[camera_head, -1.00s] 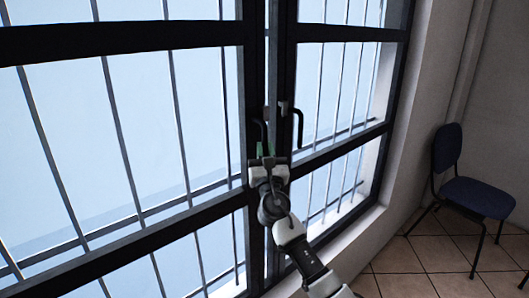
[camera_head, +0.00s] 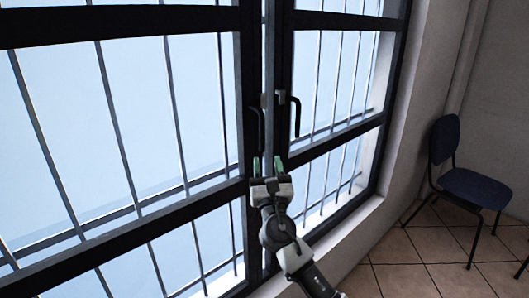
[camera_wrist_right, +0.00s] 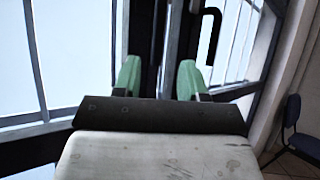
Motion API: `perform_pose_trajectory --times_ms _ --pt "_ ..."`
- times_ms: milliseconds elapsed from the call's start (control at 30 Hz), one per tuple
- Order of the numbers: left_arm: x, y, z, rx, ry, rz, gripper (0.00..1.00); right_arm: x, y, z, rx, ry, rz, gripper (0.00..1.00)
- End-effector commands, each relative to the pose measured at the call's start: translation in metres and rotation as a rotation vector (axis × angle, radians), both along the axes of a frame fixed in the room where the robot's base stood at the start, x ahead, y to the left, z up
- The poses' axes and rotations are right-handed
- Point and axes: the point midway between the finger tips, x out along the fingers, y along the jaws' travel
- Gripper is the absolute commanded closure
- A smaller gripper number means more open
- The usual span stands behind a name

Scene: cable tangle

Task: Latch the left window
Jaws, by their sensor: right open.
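The left window (camera_head: 246,85) has a dark frame with a black handle (camera_head: 257,125) hanging down on its inner edge. The right window's frame (camera_head: 284,75) stands beside it, with its own dark hooked handle (camera_head: 297,116). A light strip shows between the two frames; I cannot tell whether the left window is ajar. My right gripper (camera_head: 267,166) is open and empty, with green fingertips just below the left handle, apart from it. In the right wrist view the open fingers (camera_wrist_right: 160,80) point toward the frames, with the right handle (camera_wrist_right: 210,35) beyond. My left gripper is not in view.
Vertical bars (camera_head: 109,110) stand outside the glass. A pale sill (camera_head: 350,236) runs below the right window. A blue chair (camera_head: 468,185) stands on the tiled floor (camera_head: 425,247) at the right, against the wall. The floor before the chair is clear.

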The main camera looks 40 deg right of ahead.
Motion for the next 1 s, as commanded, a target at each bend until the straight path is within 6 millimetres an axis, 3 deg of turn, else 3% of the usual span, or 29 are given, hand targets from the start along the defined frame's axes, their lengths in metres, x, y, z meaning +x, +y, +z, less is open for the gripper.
perform_pose_trajectory --times_ms 233,833,933,1000 --pt "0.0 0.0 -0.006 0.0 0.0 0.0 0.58 -0.019 0.01 -0.013 -0.001 0.0 -0.001 0.58" --pt "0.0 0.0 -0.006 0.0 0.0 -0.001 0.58 -0.019 0.011 -0.015 0.004 0.003 0.002 0.58" --pt "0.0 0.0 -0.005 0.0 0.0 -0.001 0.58 -0.013 0.01 -0.033 0.056 0.031 0.033 0.58" --pt "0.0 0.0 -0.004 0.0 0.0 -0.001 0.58 -0.004 0.009 -0.062 0.145 0.073 0.077 0.58"
